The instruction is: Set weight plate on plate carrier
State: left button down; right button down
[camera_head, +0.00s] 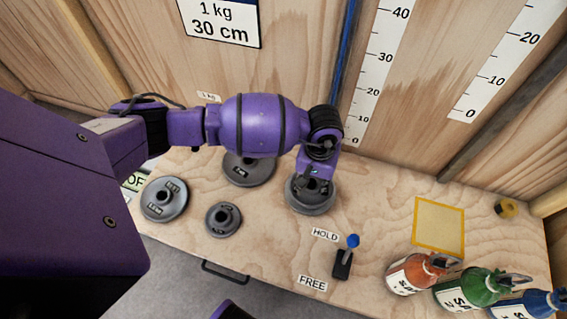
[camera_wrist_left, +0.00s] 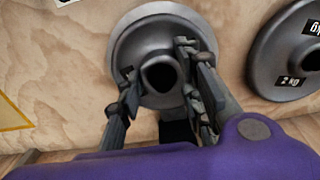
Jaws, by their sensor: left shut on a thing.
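My left gripper (camera_head: 316,184) reaches down to a grey round weight plate (camera_head: 309,205) on the wooden bench and is shut on its raised hub. In the left wrist view the two fingers (camera_wrist_left: 157,68) lie on either side of the hub of this plate (camera_wrist_left: 142,22), which has a dark centre hole. The plate looks flat and level; I cannot tell whether it touches the bench. Its label is hidden. I cannot make out a plate carrier for certain; the arm covers part of the area behind the plate. My right gripper is out of view.
Other grey plates stand left: one behind (camera_head: 248,170), a small one (camera_head: 223,218) and one far left (camera_head: 165,199). A plate marked 2 kg (camera_wrist_left: 285,50) is close beside. A blue-knobbed lever (camera_head: 344,262), bottles (camera_head: 411,273) and a yellow-framed square (camera_head: 438,228) are right.

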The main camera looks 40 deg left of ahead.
pick_arm(q)
jog(key=shift+w+d+f, duration=0.1)
jog(key=shift+w+f, duration=0.1)
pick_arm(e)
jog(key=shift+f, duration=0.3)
pick_arm(q)
jog(key=c, duration=1.5)
grip_release()
jog(key=shift+s, duration=0.15)
jog(key=shift+r, duration=0.65)
jog(key=shift+r+p, duration=1.1)
jog(key=shift+r, duration=0.6)
jog(key=shift+r+p, duration=1.75)
jog(key=shift+r, duration=1.4)
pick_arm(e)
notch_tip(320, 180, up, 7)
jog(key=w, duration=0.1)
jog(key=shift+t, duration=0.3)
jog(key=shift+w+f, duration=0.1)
